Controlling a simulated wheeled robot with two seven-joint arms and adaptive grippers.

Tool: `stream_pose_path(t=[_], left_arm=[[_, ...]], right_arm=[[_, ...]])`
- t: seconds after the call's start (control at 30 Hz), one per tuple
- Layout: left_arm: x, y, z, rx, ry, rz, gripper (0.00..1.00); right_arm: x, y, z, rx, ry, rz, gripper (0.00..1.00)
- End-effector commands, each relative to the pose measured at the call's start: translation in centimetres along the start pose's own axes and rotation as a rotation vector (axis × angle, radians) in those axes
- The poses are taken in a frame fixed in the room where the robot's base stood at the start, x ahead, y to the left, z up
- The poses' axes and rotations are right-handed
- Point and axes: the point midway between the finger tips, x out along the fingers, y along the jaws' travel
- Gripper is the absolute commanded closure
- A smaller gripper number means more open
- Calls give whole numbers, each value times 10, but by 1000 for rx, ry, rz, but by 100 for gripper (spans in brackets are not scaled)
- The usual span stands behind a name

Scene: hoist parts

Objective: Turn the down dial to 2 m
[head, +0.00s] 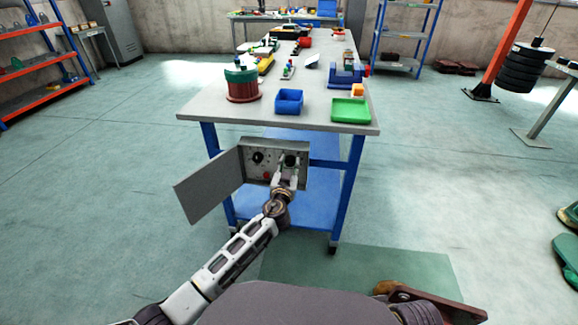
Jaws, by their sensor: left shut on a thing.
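A grey control box (277,149) is mounted on the front end of the workbench, with its door (209,186) swung open to the left. Its panel carries a black dial (257,158) on the left, a second dial (291,160) on the right and a red button (266,175) below. My left gripper (289,166) reaches the panel from below and is shut on the right dial, partly covering it. The dial markings and pointer positions are too small to read, so I cannot tell which is the down dial by its label. My right gripper is not in view.
The workbench (225,106) has blue legs and a lower shelf. On it stand a green-topped spool (242,86), a blue bin (289,102) and a green tray (350,110). The open door stands left of my left forearm.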

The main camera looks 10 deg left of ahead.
Motion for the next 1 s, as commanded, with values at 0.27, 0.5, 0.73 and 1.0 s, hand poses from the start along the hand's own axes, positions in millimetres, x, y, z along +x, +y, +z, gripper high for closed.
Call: stream_pose_path(t=[0.27,0.5,0.73,1.0], left_arm=[[0,0,1,134,0,-1,88],[0,0,1,290,0,0,88],[0,0,1,447,-1,-1,88],[0,0,0,643,-2,-2,88]], right_arm=[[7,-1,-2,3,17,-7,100],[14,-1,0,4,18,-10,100],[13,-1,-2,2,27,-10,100],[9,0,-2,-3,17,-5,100]])
